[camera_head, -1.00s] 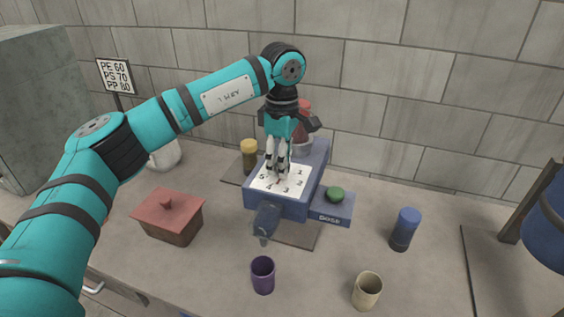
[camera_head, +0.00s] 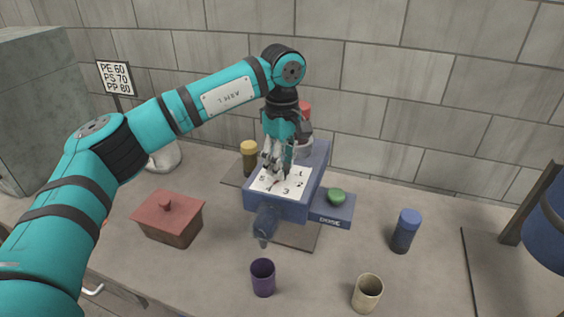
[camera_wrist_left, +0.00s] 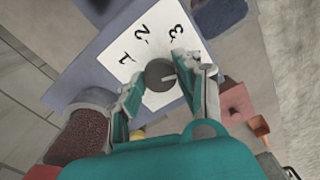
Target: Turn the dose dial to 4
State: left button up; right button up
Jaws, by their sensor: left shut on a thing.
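The dose dial is a small dark grey round knob (camera_wrist_left: 160,74) with a light pointer line, on a white number plate (camera_head: 291,184) on top of a blue machine (camera_head: 318,168). My left gripper (camera_head: 277,173) reaches down from above and is shut on the knob, with one finger on each side in the left wrist view (camera_wrist_left: 164,88). The pointer line points right there, toward the right finger. The 1, 2 and 3 show; the finger hides that side's numbers, so I cannot tell the exact setting. My right gripper is not in view.
A green button (camera_head: 337,196) sits on a blue block marked DOSE at the machine's right. A red-lidded box (camera_head: 168,220), purple cup (camera_head: 263,278), beige cup (camera_head: 367,293), blue-topped jar (camera_head: 405,232) and yellow-lidded jar (camera_head: 249,158) stand around it. The front counter between them is clear.

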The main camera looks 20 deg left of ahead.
pick_arm(q)
jog(key=o, duration=1.1)
jog(key=shift+o, duration=0.2)
notch_tip(320, 180, up, 12)
